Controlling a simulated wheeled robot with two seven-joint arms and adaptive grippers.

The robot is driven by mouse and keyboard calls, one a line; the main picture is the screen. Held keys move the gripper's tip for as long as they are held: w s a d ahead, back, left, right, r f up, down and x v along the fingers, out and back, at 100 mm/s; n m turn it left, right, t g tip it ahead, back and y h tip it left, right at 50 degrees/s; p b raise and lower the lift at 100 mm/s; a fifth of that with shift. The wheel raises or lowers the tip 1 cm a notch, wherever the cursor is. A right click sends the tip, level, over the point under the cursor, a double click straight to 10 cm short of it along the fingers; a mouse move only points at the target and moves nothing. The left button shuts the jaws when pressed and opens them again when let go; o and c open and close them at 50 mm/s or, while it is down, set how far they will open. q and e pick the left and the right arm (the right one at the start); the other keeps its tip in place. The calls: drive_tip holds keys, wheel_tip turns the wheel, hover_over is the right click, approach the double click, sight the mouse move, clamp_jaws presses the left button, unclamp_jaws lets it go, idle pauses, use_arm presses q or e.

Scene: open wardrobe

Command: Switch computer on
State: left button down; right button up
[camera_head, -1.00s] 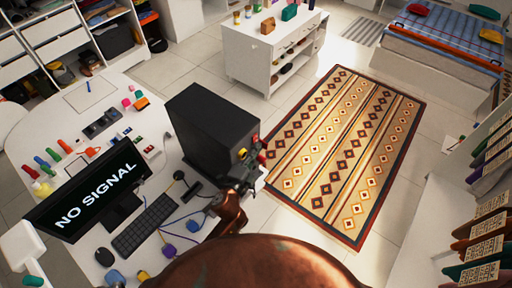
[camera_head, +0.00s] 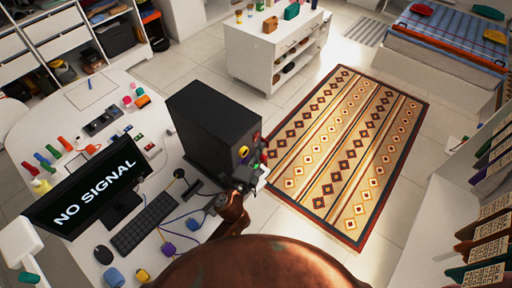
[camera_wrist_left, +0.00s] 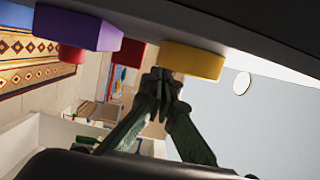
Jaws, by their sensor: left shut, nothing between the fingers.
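The computer is a black tower (camera_head: 205,115) standing on the white desk. Coloured blocks stick out from its front, including a yellow one (camera_head: 243,151). A monitor (camera_head: 92,190) at the left shows "NO SIGNAL". My left gripper (camera_head: 250,176) is at the lower front of the tower, partly hidden by its own wrist. In the left wrist view its shut, empty fingertips (camera_wrist_left: 163,76) are right beside a yellow block (camera_wrist_left: 193,60); I cannot tell if they touch it. A purple block (camera_wrist_left: 82,28) and red blocks (camera_wrist_left: 130,52) show there too. My right gripper is not in view.
A keyboard (camera_head: 146,224), a mouse (camera_head: 103,255), cables and small coloured items lie on the desk around the tower. A patterned rug (camera_head: 345,150) covers the floor to the right.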

use_arm(q)
drive_tip(key=s+d+b+v, duration=0.1)
drive_tip(key=d+b+v, duration=0.1)
drive_tip(key=v, duration=0.8)
drive_tip(key=shift+s+f, duration=0.2)
drive_tip(key=shift+s, duration=0.05)
